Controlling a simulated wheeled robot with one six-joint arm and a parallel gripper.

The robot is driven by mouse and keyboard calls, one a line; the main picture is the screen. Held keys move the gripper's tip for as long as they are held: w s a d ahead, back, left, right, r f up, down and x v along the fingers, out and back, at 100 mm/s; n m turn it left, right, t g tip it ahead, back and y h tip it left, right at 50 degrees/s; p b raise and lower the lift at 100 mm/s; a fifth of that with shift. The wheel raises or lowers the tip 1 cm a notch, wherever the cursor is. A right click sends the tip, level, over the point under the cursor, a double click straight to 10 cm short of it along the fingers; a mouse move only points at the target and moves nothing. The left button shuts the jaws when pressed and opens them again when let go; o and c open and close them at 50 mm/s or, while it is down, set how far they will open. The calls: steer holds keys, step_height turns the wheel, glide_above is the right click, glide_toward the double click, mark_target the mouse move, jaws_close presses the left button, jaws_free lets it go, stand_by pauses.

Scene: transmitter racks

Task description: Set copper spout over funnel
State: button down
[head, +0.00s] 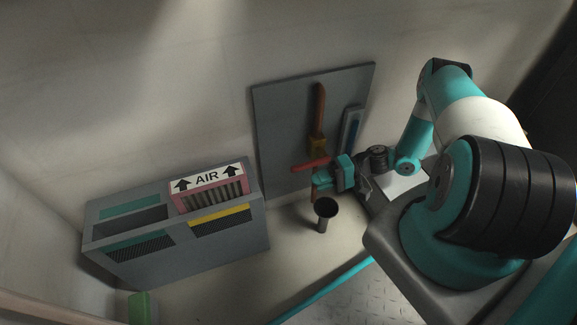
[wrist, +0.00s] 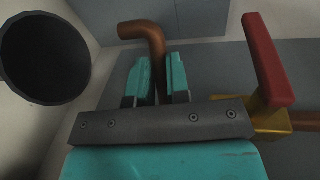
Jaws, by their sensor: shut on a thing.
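The copper spout (wrist: 152,40) is a bent pipe that rises between my teal fingertips in the wrist view, its free end turned left. A short copper length (head: 313,193) shows below the valve in the head view. My gripper (wrist: 160,80) is shut on the spout; in the head view my gripper (head: 334,176) is at the valve's lower right. The dark round funnel (head: 325,212) stands just below my gripper, mouth up. In the wrist view the funnel (wrist: 42,58) is at the left, apart from the spout's end. My fingers partly hide the spout.
A brass valve (head: 316,146) with a red handle (head: 310,163) sits on the grey wall panel (head: 280,130), close to my gripper. A grey cabinet marked AIR (head: 240,245) stands left. Floor between cabinet and funnel is clear.

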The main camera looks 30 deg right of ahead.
steer(key=shift+d+f+n+g+b, duration=0.15)
steer(key=shift+d+n+g+b, duration=0.25)
steer(key=shift+n+g+b, duration=0.4)
steer(key=shift+g, duration=0.4)
steer(key=c, duration=1.1)
jaws_free()
steer(key=shift+a, duration=0.1)
steer(key=p+v, duration=0.1)
steer(key=v, duration=0.6)
steer(key=shift+d, duration=0.3)
